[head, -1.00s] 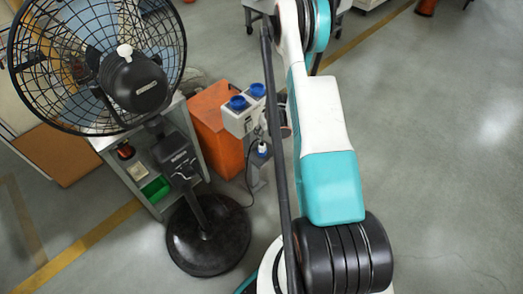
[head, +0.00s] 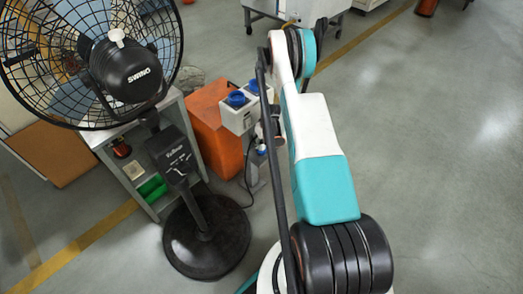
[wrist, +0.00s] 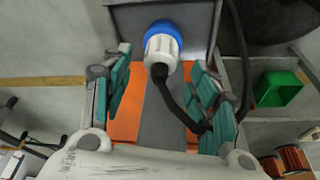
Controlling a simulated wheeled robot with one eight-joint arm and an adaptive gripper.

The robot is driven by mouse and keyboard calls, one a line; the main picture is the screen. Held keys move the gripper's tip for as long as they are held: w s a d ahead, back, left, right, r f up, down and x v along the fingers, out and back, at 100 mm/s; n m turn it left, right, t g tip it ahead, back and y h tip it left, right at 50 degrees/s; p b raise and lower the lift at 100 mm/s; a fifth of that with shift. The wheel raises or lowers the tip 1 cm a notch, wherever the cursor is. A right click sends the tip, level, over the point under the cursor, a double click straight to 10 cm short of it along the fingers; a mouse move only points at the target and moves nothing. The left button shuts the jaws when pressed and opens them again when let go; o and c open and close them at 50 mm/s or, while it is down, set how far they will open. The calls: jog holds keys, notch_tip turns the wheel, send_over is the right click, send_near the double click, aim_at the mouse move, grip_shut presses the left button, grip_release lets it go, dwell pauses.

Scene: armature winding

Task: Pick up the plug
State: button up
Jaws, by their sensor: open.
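The plug (wrist: 162,48) is white with a blue end and a black cable running from it. In the wrist view it lies at the top centre, beyond the fingertips and between their lines. My gripper (wrist: 165,82) is open, with teal finger pads on either side of the view and nothing held between them. The cable passes close to the right finger, and I cannot tell whether they touch. In the head view the plug (head: 261,149) is small and partly hidden beside my arm, below the grey socket box (head: 236,118). My gripper is mostly hidden there behind my arm.
A black fan (head: 130,72) on a round base (head: 207,240) stands at the left. Behind it are a grey shelf (head: 112,148) with a green bin (head: 153,190) and an orange cabinet (head: 212,140). The floor at the right is clear.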

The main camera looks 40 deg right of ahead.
jog(key=x, duration=0.2)
jog(key=shift+f+b, duration=0.25)
jog(key=shift+b, duration=0.05)
jog(key=shift+c, duration=0.5)
jog(key=c, duration=1.1)
jog(key=shift+o, duration=0.2)
jog(key=shift+w+r, duration=0.1)
jog(key=shift+r, duration=0.15)
